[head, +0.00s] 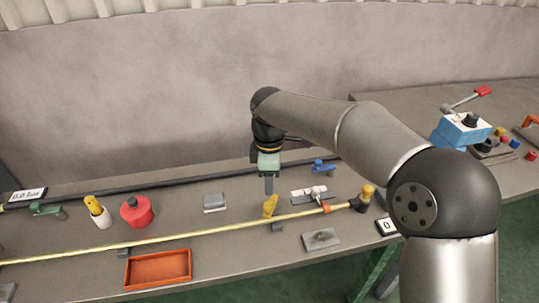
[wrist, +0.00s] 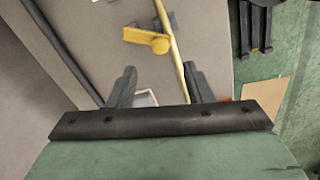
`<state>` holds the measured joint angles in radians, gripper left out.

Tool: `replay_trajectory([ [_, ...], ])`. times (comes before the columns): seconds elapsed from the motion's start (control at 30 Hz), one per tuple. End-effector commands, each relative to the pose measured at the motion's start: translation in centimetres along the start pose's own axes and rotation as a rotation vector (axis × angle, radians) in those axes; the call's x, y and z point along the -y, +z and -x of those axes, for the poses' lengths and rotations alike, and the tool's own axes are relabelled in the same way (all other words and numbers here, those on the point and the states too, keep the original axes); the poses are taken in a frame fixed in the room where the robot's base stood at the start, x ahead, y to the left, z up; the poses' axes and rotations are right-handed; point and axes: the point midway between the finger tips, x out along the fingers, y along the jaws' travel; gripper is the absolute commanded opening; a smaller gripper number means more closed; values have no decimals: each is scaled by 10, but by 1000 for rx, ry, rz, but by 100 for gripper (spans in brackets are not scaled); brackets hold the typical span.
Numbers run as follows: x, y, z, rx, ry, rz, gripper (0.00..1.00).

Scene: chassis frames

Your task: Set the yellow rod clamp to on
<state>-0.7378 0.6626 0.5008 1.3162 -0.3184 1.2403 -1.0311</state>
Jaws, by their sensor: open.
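A yellow rod runs across the bench (head: 200,239), with a yellow lever-like piece (head: 270,206) at its right part, which I take for the clamp. In the wrist view this clamp (wrist: 146,39) shows as a short flat arm with a round end, extending left of the rod (wrist: 174,47). My gripper (head: 269,188) points down just above the clamp in the head view. In the wrist view my gripper (wrist: 160,85) has its two fingers spread, with nothing held between them; the clamp lies beyond the fingertips. The clamp's setting cannot be read.
An orange tray (head: 158,270), a red knob (head: 136,211) and a yellow-and-white piece (head: 98,212) stand to the left. A grey plate (head: 321,239) lies in front.

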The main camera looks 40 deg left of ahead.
Motion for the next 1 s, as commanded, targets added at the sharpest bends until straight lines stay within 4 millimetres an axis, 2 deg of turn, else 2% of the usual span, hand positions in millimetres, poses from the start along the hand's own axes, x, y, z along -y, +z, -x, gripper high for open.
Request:
replay_trajectory([
  [0.03, -1, 0, 13, -1, 4, -1, 46],
  [0.2, -1, 0, 50, -2, 3, 0, 46],
  [0.4, -1, 0, 77, 0, 0, -1, 46],
  [0.6, 0, 0, 84, 0, -1, 0, 46],
  [1.0, 0, 0, 84, 0, -1, 0, 46],
])
